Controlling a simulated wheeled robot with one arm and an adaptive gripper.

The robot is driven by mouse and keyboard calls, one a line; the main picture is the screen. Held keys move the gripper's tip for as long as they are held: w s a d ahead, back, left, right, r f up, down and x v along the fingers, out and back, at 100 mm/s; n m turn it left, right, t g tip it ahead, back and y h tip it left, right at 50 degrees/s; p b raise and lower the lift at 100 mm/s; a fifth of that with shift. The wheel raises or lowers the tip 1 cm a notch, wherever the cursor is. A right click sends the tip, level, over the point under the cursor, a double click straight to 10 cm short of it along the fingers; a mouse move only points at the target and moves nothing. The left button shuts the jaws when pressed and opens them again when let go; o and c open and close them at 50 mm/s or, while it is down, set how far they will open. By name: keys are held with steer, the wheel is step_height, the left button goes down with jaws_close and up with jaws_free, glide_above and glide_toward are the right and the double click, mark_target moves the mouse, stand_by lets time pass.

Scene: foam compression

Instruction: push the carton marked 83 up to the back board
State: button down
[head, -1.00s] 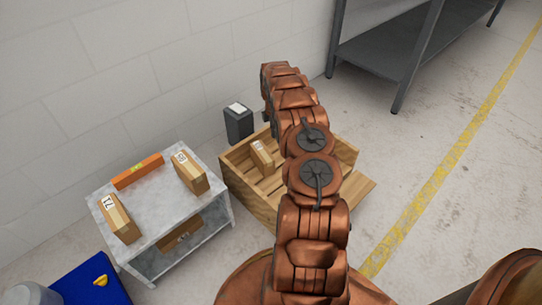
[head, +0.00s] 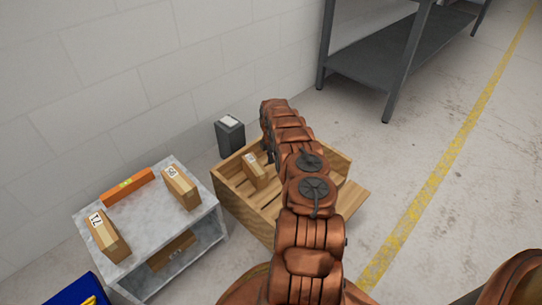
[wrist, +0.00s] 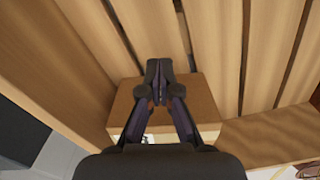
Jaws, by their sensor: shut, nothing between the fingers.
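A brown carton (head: 254,171) with a white label stands inside an open wooden crate (head: 236,205); its number is too small to read. In the wrist view this carton (wrist: 205,97) lies directly below my gripper (wrist: 159,68), its label mostly hidden behind the fingers. My gripper is shut and empty, its tips over the carton's edge on the slat side; I cannot tell whether they touch it. In the head view my arm hides part of the crate. The crate's slatted boards (wrist: 215,35) fill the upper wrist view; which one is the back board is unclear.
A dark bin (head: 230,137) stands behind the crate. Open floor (head: 440,200) lies right.

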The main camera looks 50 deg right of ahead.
mark_target(263, 167)
step_height(263, 167, down, 4)
steer(key=shift+r+b, duration=0.15)
steer(key=shift+b, duration=0.3)
steer(key=shift+a, duration=0.1)
steer(key=shift+w+a+b, duration=0.2)
steer(key=shift+a+b, duration=0.1)
steer(key=shift+a, duration=0.3)
steer(key=shift+w+a+b, duration=0.15)
steer(key=shift+a+b, duration=0.1)
steer(key=shift+a, duration=0.3)
steer(key=shift+w+a, duration=0.25)
steer(key=shift+a, duration=0.4)
